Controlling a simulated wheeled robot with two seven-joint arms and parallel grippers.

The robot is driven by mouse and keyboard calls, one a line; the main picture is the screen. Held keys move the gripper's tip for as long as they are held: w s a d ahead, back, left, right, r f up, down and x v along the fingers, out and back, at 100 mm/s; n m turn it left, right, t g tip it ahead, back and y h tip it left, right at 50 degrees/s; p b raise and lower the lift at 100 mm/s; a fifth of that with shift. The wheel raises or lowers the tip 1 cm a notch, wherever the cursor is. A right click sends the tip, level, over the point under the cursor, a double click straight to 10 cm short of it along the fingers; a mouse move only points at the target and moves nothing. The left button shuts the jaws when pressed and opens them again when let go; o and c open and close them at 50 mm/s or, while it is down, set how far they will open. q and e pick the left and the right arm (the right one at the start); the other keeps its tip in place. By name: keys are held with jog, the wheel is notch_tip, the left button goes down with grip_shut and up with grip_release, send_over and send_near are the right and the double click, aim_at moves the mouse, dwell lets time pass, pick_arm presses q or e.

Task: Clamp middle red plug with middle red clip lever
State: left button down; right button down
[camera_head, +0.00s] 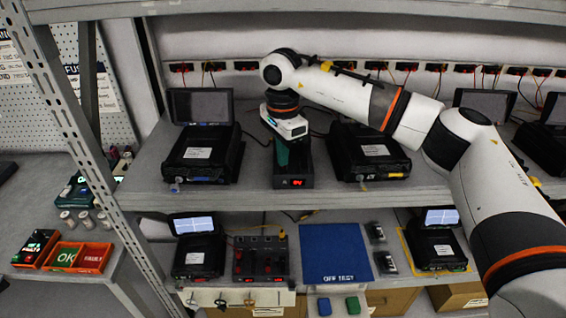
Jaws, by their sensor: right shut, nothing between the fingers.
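My right arm comes in from the right over the upper shelf, and its gripper (288,143) points down at a dark box with a red-lit display (295,182). The fingers are small and dark here, shut with nothing between them. I cannot tell whether they touch the box. On the lower shelf stands a dark fixture (261,262) with small red parts and upright posts. The middle red plug and its clip lever are too small to tell apart there. My left gripper is not in view.
Black testers with screens (203,155) (371,152) flank the box on the upper shelf (225,197). A row of wired sockets (245,66) runs along the back wall. A blue mat (335,252) lies right of the fixture. A rack post (85,130) stands at left.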

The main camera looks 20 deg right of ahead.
jog(key=shift+f+b, duration=0.35)
jog(key=shift+f, duration=0.2)
jog(key=shift+s, duration=0.1)
jog(key=shift+r+p, duration=0.55)
jog(key=shift+r, duration=0.25)
jog(key=shift+r+p, duration=0.95)
jog(key=shift+r, duration=0.8)
